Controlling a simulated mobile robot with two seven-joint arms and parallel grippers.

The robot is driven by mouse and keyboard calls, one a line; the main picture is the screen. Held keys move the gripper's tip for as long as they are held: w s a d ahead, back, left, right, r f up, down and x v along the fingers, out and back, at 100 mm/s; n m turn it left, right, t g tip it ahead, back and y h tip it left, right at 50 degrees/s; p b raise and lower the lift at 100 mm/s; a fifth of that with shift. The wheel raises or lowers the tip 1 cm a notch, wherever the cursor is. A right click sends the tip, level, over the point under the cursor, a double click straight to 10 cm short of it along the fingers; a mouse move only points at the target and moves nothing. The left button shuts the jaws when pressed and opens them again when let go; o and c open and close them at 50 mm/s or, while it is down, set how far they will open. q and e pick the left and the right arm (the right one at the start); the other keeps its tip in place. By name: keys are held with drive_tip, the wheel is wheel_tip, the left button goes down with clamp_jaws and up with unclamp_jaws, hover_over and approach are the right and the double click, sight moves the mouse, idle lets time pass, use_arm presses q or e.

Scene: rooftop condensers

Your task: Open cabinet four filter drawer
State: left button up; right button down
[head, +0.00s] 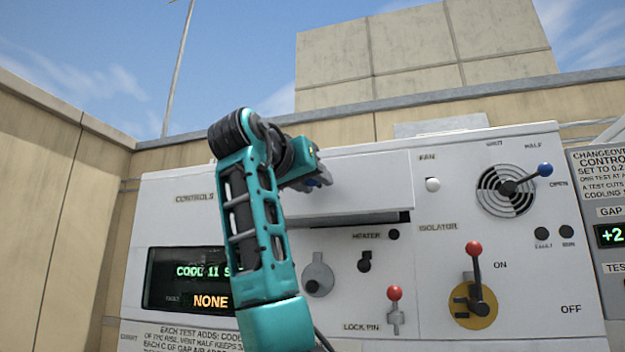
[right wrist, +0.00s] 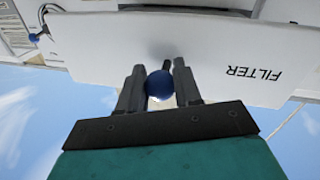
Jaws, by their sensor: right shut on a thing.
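The white filter drawer (head: 370,182) is in the upper middle of the white cabinet (head: 225,218) in the head view. A dark gap shows along its lower edge; I cannot tell how far out it stands. In the right wrist view its front (right wrist: 215,62) reads FILTER upside down. My right arm hides the drawer's left end in the head view. My left gripper is not in view.
Below the drawer are a round grey cover (head: 318,275), a red-knobbed lock pin lever (head: 395,294) and a red-knobbed isolator lever (head: 474,248). A blue-knobbed vent lever (head: 545,170) is at upper right. A green display (head: 190,271) is at left, partly behind my arm.

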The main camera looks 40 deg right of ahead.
drive_tip(key=c, duration=0.8)
unclamp_jaws()
drive_tip(key=shift+d, duration=0.1)
drive_tip(key=v, duration=1.3)
drive_tip(key=shift+b, duration=0.45)
